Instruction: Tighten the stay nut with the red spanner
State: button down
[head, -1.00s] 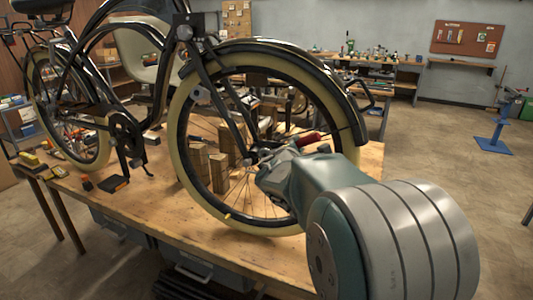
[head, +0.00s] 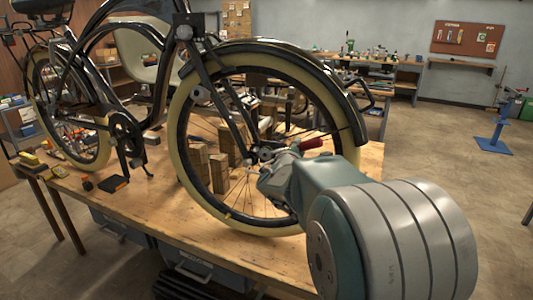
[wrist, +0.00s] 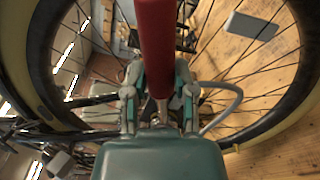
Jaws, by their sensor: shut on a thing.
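The red spanner shows its red handle (head: 311,144) just above my wrist in the head view. In the wrist view the handle (wrist: 156,40) runs up the middle of the picture, with its metal shank between my fingers. My gripper (head: 262,160) is shut on the spanner beside the front wheel's hub; its fingers also show in the wrist view (wrist: 160,100). The black front wheel (head: 178,130) has a cream tyre and a fender stay running down to the hub. The stay nut and the spanner's working end cannot be made out behind my gripper.
Wooden blocks (head: 219,173) stand behind the wheel. Small tools and boxes lie on the bench's left part. Spokes and the tyre closely surround my gripper.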

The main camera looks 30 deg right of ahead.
jog(key=shift+s+d+f+m, duration=0.15)
jog(key=shift+s+f+m, duration=0.05)
jog(key=shift+f+m, duration=0.55)
jog(key=shift+w+a+r+n, duration=0.1)
jog(key=shift+w+r+n, duration=0.05)
jog(key=shift+r+n, duration=0.45)
jog(key=shift+w+a+r+n, duration=0.1)
jog(key=shift+w+r+n, duration=0.05)
jog(key=shift+r+n, duration=0.4)
dwell(1.0)
jog(key=c, duration=1)
grip_release()
jog(key=shift+c, duration=0.2)
grip_shut()
jog(key=shift+v, duration=1.6)
jog(key=shift+v, duration=1.95)
jog(key=shift+d, duration=0.1)
